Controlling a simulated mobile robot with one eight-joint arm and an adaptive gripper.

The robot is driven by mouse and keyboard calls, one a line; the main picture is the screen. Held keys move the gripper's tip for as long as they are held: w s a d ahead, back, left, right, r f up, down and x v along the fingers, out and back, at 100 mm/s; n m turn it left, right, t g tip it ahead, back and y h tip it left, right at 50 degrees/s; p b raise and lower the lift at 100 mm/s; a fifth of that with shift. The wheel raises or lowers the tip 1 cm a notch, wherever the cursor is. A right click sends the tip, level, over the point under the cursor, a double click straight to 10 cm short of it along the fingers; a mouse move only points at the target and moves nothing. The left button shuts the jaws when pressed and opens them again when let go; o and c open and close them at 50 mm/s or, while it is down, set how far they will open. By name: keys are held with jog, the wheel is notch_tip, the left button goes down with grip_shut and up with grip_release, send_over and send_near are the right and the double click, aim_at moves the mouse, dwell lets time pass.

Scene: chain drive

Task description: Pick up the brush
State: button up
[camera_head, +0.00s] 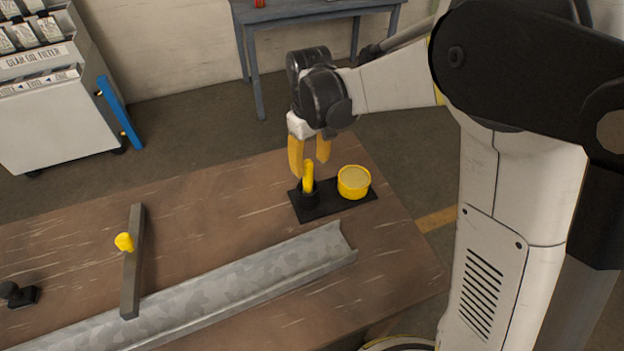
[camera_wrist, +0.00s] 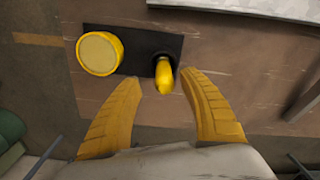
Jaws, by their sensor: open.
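The brush appears to be the yellow handle (camera_head: 308,177) standing upright in a black cup (camera_head: 309,198) on a black base plate (camera_head: 328,208). Its bristle end is hidden in the cup. My gripper (camera_head: 310,168) is open, pointing down, with its yellow fingers just above and around the top of the handle. In the wrist view, the handle (camera_wrist: 164,78) lies between the two fingertips of my gripper (camera_wrist: 161,80), nearer the right one. I cannot tell whether either finger touches it.
A round yellow tin (camera_head: 354,182) stands on the same plate, close right of the cup. A grey metal channel (camera_head: 240,282) crosses the brown table (camera_head: 210,210) in front. A dark bar (camera_head: 132,265) with a yellow knob (camera_head: 124,242) is at the left.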

aim_at(308, 180)
jog(key=f, duration=0.2)
jog(key=f+b, duration=0.1)
jog(key=f, duration=0.1)
jog(key=f+b, duration=0.1)
jog(key=f, duration=0.1)
jog(key=shift+a+f, duration=0.35)
jog(key=shift+r, duration=0.1)
grip_shut()
